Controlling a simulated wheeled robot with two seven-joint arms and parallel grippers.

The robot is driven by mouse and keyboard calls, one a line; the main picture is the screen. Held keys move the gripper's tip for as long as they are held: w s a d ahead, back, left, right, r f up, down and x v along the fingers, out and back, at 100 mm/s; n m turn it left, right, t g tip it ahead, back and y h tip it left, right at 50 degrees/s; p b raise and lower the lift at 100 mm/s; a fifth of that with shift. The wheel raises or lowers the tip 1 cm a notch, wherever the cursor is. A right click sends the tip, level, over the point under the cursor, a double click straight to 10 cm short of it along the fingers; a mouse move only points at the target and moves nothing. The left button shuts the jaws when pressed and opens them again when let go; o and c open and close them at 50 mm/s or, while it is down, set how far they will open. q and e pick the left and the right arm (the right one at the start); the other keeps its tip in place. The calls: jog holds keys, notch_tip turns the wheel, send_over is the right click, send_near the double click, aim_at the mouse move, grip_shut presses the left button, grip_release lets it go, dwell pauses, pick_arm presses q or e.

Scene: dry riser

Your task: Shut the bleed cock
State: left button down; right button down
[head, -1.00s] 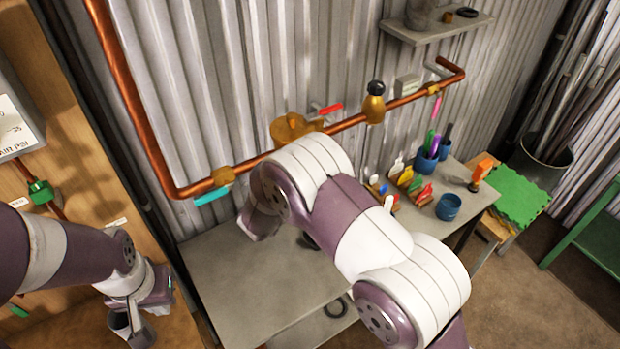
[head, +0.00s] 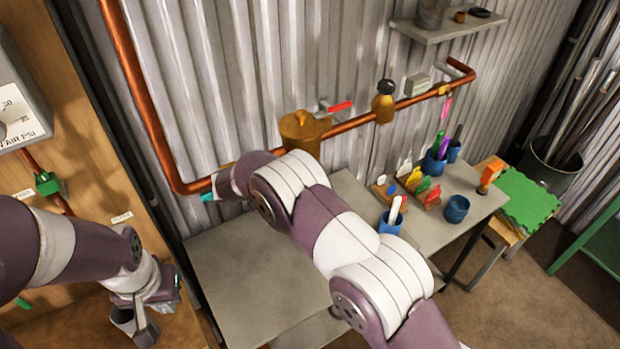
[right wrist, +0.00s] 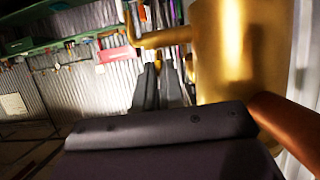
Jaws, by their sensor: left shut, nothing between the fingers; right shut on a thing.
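A copper pipe (head: 350,123) runs along the corrugated wall with several brass fittings and coloured lever handles. At its lower left bend a teal lever handle (head: 207,197) shows beside my right gripper, mostly covered by my wrist. I cannot read which cock is the bleed cock. In the right wrist view my right gripper (right wrist: 155,88) is closed beside a large brass body (right wrist: 222,55); what lies between the fingers is hidden there. My left gripper (head: 137,325) is shut and empty at the lower left.
A grey bench (head: 250,265) stands below the pipe, with blue cups (head: 457,208) and coloured tags at its right. A wooden panel (head: 90,120) with a gauge (head: 15,115) and green valve (head: 47,183) is at left. A shelf (head: 445,25) is above.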

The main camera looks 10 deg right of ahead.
jog(key=shift+r, duration=0.2)
jog(key=c, duration=1.4)
grip_release()
jog(key=shift+o, duration=0.8)
jog(key=shift+d+f, duration=0.1)
jog(key=b+v, duration=0.5)
jog(key=v, duration=0.7)
jog(key=shift+a, duration=0.35)
jog(key=shift+s, duration=0.1)
